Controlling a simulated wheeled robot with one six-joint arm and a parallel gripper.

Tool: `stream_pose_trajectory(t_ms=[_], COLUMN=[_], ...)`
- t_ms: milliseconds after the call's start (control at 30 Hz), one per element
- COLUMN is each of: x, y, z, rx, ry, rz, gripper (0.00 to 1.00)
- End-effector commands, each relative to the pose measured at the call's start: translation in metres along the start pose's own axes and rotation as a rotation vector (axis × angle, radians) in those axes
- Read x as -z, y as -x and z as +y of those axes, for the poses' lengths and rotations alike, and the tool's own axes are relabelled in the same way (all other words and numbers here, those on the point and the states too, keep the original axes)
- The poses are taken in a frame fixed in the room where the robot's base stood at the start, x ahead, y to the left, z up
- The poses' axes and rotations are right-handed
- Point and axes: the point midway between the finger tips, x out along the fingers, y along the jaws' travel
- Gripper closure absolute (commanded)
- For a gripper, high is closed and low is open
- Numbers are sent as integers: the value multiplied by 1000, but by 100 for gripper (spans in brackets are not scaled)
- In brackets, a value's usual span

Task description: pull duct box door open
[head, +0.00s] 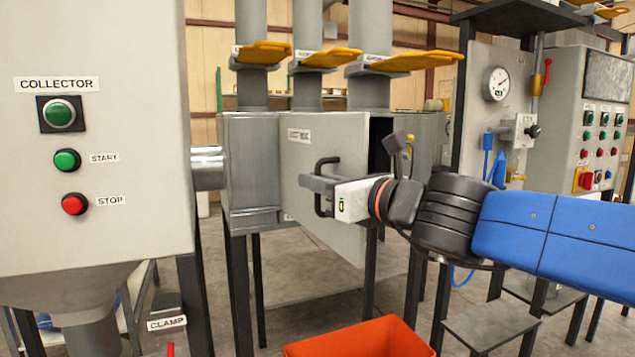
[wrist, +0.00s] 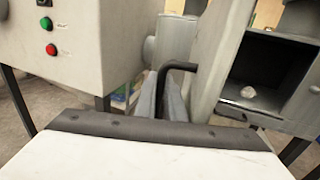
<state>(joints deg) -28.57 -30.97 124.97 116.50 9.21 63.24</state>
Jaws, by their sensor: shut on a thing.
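The duct box door (head: 345,150) is a grey metal panel in the head view. It stands partly open, with a dark gap along its right side. My gripper (head: 312,183) is at the black door handle (head: 320,163) and shut on it. In the wrist view the handle (wrist: 178,66) rises between my gripper's fingers (wrist: 168,100). The door shows nearly edge-on there (wrist: 212,60).
The collector cabinet (head: 95,150) with its buttons stands close on the left. An orange bin (head: 360,340) is on the floor below my arm. Yellow gate plates (head: 400,62) stick out from the pipes above. A control panel (head: 590,140) stands at the right.

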Motion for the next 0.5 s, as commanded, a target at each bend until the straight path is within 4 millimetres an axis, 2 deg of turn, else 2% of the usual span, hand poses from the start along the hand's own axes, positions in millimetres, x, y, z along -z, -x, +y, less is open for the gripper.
stream_pose_trajectory(t_ms=[67, 100, 133, 500], x=[2, 2, 2, 2], y=[1, 1, 1, 3], z=[1, 1, 1, 0], rx=[-2, -2, -2, -1], ry=[0, 0, 0, 2], rz=[2, 2, 2, 2], gripper=[100, 88, 83, 83])
